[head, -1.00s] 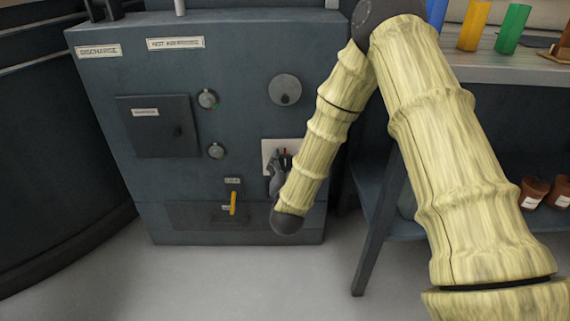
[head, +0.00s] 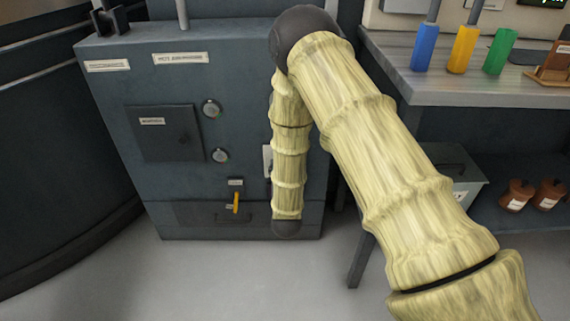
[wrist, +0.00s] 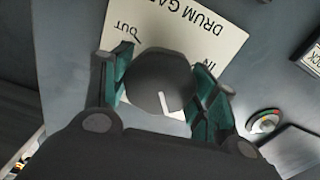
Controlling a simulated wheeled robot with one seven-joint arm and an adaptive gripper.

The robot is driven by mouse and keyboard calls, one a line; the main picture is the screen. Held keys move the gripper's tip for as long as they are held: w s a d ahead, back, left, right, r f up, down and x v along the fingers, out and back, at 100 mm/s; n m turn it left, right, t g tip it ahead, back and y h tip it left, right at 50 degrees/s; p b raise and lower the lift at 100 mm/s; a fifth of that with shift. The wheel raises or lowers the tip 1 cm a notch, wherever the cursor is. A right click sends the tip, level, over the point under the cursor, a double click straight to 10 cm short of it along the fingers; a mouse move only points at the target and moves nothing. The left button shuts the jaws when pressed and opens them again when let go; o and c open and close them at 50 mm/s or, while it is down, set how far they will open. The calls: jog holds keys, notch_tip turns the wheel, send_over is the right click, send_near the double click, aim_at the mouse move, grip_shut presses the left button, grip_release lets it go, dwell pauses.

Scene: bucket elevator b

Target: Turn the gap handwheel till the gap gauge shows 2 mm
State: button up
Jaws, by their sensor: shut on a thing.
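The gap handwheel (wrist: 160,82) is a dark round knob with a white mark on its face, in the wrist view. It sits on a pale plate (wrist: 215,25) that reads DRUM GAP, OUT and IN, upside down in this view. My gripper (wrist: 165,90) has its green-padded fingers on either side of the knob and is shut on it. A small round dial with red and green (wrist: 265,122), perhaps the gap gauge, is at the right; its reading is too small to tell. In the head view my arm hides the gripper and knob; only a sliver of the plate (head: 267,160) shows.
A bench (head: 395,82) with blue, yellow and green cylinders stands right. The floor in front is clear.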

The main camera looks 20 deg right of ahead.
jog(key=shift+n, duration=0.4)
jog(key=o, duration=1)
jog(key=shift+o, duration=0.2)
jog(key=shift+s, duration=0.1)
jog(key=v, duration=1.2)
